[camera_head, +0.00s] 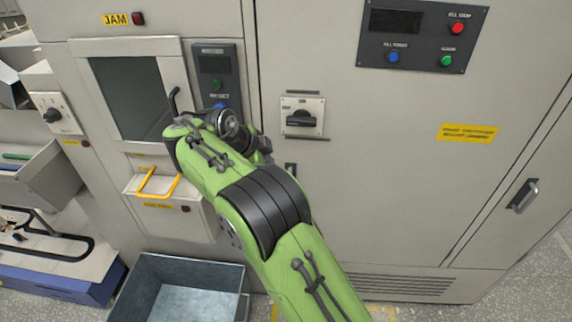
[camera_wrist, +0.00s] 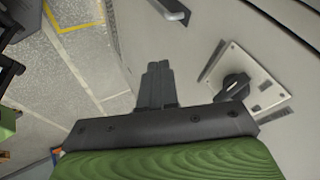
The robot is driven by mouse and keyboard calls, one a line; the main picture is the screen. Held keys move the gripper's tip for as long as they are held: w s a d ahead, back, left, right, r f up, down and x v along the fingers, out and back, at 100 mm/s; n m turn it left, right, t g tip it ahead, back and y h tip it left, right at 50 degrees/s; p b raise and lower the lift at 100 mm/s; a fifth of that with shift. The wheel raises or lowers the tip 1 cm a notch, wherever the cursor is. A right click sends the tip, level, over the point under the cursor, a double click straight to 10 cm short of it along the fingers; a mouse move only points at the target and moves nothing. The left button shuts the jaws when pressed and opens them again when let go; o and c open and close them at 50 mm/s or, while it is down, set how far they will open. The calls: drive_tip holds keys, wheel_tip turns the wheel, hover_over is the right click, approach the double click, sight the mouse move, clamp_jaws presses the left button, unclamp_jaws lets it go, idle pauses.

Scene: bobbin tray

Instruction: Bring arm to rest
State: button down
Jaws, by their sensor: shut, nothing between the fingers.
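My green arm reaches up from the bottom of the head view toward the small control panel on the grey cabinet. My gripper (camera_wrist: 158,72) shows in the wrist view with its two dark fingers together and nothing between them. It is held in front of the cabinet face, beside a black rotary switch (camera_wrist: 234,86) on a pale plate. I cannot tell from the wrist view how far the fingers are from the cabinet. In the head view the fingertips are hidden behind the wrist of my arm.
The cabinet (camera_head: 390,180) fills the middle and right. A windowed door (camera_head: 130,95) and a yellow-handled drawer (camera_head: 165,205) are on the left. A grey-blue bin (camera_head: 190,262) stands on the floor below. The same rotary switch (camera_head: 302,117) is right of my wrist. A door handle (camera_head: 522,195) is far right.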

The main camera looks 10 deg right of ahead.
drive_tip(key=v, duration=0.4)
drive_tip(key=s+d+r+n+y, duration=0.3)
drive_tip(key=s+d+r+n, duration=0.45)
drive_tip(key=s+d, duration=0.4)
drive_tip(key=s+f+n+y, duration=0.1)
drive_tip(key=s+f+n, duration=0.3)
drive_tip(key=s, duration=0.6)
drive_tip(key=s+f+n+y+b, duration=0.1)
drive_tip(key=s+f+n, duration=0.2)
drive_tip(key=s+n, duration=0.4)
drive_tip(key=s, duration=0.4)
drive_tip(key=shift+s+f+t, duration=0.3)
drive_tip(key=shift+s+f, duration=0.05)
drive_tip(key=c, duration=1.8)
unclamp_jaws()
